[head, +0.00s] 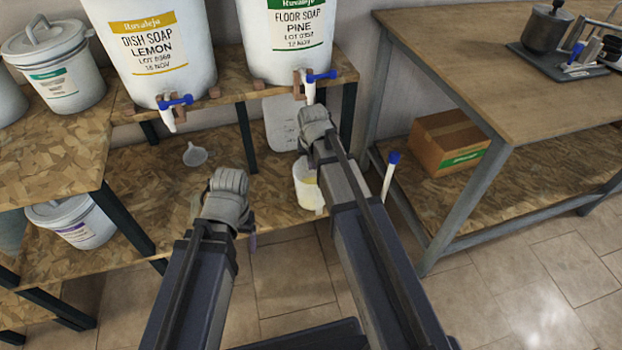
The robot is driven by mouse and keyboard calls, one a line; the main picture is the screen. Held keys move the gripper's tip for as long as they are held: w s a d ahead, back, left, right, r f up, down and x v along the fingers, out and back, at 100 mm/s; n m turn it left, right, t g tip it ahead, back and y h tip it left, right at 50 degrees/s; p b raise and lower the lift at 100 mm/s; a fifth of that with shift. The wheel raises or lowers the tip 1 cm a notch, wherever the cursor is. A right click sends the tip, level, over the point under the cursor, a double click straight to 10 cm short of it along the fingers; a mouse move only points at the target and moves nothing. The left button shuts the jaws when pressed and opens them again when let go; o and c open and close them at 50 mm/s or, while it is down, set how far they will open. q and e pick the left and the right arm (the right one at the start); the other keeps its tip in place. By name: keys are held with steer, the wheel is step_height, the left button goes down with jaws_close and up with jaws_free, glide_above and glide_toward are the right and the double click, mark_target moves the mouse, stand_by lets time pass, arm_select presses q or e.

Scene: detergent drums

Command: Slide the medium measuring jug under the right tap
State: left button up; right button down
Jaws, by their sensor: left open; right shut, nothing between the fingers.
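The right tap (311,85), with a blue lever, is on the pine floor soap drum (287,40). A translucent jug with faint graduation marks (281,122) stands on the lower shelf, behind and below that tap. A smaller whitish vessel with some yellow (306,188) stands nearer the shelf's front edge, partly hidden by my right arm. I cannot tell which one is the medium jug. My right gripper (314,116) is shut and empty just below the right tap in the picture. My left gripper (230,182) is open over the lower shelf; its fingertips are hard to see.
The lemon dish soap drum (150,45) has the left tap (171,110). A small funnel (195,155) lies on the lower shelf (150,165). A black shelf leg (246,135) stands between the grippers. A blue-capped white stick (390,175) and a cardboard box (447,142) are at right.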

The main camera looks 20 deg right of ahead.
mark_target(312, 178)
arm_select(q)
steer(key=shift+f, duration=0.1)
arm_select(e)
steer(key=b+x, duration=0.9)
steer(key=x, duration=0.1)
steer(key=shift+b, duration=0.4)
arm_select(q)
step_height(312, 178, down, 10)
steer(key=shift+r, duration=0.25)
arm_select(e)
steer(key=shift+a, duration=0.1)
